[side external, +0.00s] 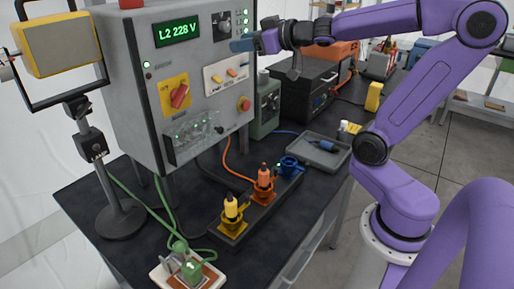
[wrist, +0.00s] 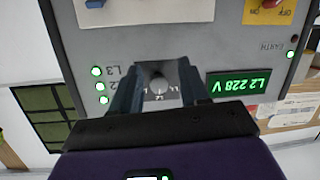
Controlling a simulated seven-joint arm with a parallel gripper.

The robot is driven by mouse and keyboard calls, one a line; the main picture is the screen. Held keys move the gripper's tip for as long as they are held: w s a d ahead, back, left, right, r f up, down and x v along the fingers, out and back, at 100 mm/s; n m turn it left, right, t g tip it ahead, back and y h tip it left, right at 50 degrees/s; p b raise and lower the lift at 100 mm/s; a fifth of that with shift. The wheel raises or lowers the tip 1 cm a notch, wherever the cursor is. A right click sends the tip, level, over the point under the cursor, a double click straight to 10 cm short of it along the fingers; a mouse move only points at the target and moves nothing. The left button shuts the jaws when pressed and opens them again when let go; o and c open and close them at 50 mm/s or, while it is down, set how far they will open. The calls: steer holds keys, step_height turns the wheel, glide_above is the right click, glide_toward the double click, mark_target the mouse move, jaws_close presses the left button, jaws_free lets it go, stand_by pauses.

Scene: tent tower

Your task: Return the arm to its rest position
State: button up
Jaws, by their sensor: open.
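My purple arm reaches over the bench to the grey control panel (side external: 150,75). My gripper (side external: 240,45) is at the panel's upper right, in front of its face. Lamps marked L3 and L2 (wrist: 97,79) are lit green.
Yellow (side external: 231,208) and orange (side external: 264,178) plugs stand in a socket strip beside a blue socket (side external: 289,165). A green connector (side external: 190,267) is at the front. A lamp stand (side external: 120,218) is left. A grey tray (side external: 322,152) and black case (side external: 300,85) lie behind.

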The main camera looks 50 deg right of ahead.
steer(key=s+a+f+n+g+y, duration=0.1)
steer(key=s+a+f+n+g, duration=0.1)
steer(key=s+a+f+g, duration=0.35)
steer(key=s+a+f+n+g, duration=0.25)
steer(key=s+a+f, duration=0.3)
steer(key=f, duration=0.35)
steer(key=s+f+n+g+h, duration=0.1)
steer(key=s+f+n+g, duration=0.1)
steer(key=s, duration=0.7)
steer(key=s+f+n+g+h, duration=0.1)
steer(key=s+f+n+g, duration=0.2)
steer(key=s, duration=0.6)
steer(key=shift+f+g, duration=0.7)
steer(key=shift+g, duration=0.3)
steer(key=shift+n, duration=0.25)
